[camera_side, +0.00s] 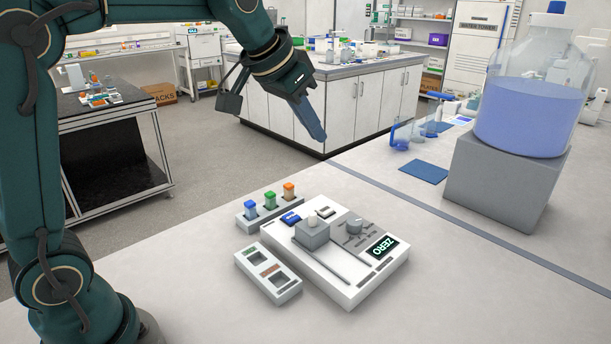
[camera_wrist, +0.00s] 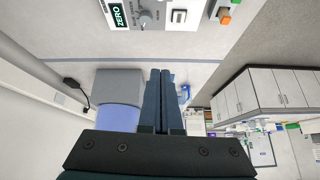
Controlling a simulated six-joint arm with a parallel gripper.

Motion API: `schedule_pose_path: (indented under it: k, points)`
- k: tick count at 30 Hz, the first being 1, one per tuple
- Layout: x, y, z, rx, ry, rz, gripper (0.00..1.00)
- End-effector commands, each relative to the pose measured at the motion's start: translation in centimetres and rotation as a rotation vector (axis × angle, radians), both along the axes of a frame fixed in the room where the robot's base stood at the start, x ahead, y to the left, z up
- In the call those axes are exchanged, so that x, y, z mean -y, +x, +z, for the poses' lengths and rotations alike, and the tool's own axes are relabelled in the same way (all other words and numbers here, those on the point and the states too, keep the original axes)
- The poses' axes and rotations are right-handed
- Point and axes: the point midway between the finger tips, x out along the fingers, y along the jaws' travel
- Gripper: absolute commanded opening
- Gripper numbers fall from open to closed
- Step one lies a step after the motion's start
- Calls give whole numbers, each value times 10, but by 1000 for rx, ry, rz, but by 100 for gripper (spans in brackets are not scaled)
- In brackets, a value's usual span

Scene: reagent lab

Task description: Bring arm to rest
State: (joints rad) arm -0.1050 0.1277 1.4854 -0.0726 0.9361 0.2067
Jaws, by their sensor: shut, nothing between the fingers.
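My gripper (camera_side: 317,131) hangs in the air above and behind the white instrument in the side view, fingers pointing down and to the right. In the wrist view my gripper (camera_wrist: 162,73) shows its two dark fingers together and empty. The white instrument (camera_side: 346,284) on the bench has a grey block, a knob and a display reading ZERO; part of it also shows at the top of the wrist view (camera_wrist: 160,18). My gripper is well clear of it and touches nothing.
A rack (camera_side: 262,224) with blue, green and orange capped vials stands behind the instrument. A white two-slot holder (camera_side: 284,294) is at its left. A large bottle (camera_side: 532,115) of blue liquid stands on a grey block (camera_side: 500,183) at right. The front right bench is clear.

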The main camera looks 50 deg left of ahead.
Motion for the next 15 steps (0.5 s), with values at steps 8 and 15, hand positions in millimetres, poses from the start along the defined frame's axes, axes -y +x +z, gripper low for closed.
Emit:
schedule_pose_path:
  k: [8, 15]
  points:
    - [21, -92, 9, 32, -5, -9, 0]
    - [28, -168, -29, 7, -19, 5, 0]
